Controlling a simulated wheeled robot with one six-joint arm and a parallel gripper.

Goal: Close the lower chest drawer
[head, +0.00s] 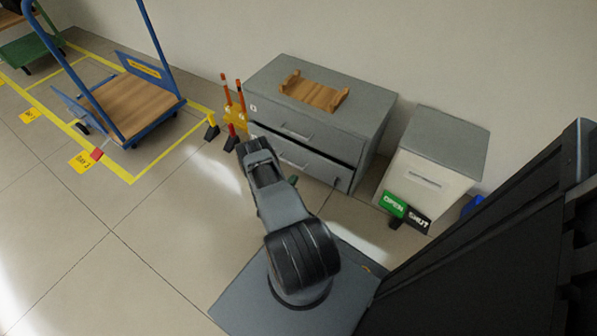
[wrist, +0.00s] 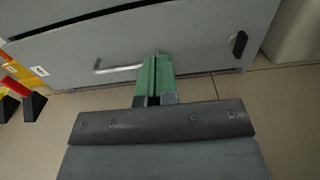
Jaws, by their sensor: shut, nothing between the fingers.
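The grey chest (head: 345,112) stands against the wall in the head view. Its lower drawer (head: 318,173) sticks out a little, with a dark gap along its top edge. In the wrist view the lower drawer front (wrist: 205,45) fills the upper part, with its bar handle (wrist: 115,68) left of my fingers and a small black piece (wrist: 239,43) at right. My gripper (wrist: 156,58) has green fingers, shut and empty, in front of the drawer's lower part by the handle's right end. I cannot tell whether they touch it. In the head view my arm hides most of the gripper.
A wooden cradle (head: 313,93) lies on the chest. A pale cabinet (head: 428,165) stands at right with OPEN and SHUT signs (head: 405,211) before it. Orange-tipped posts (head: 232,105) stand left of the chest. A blue trolley (head: 130,100) is at left; floor between is clear.

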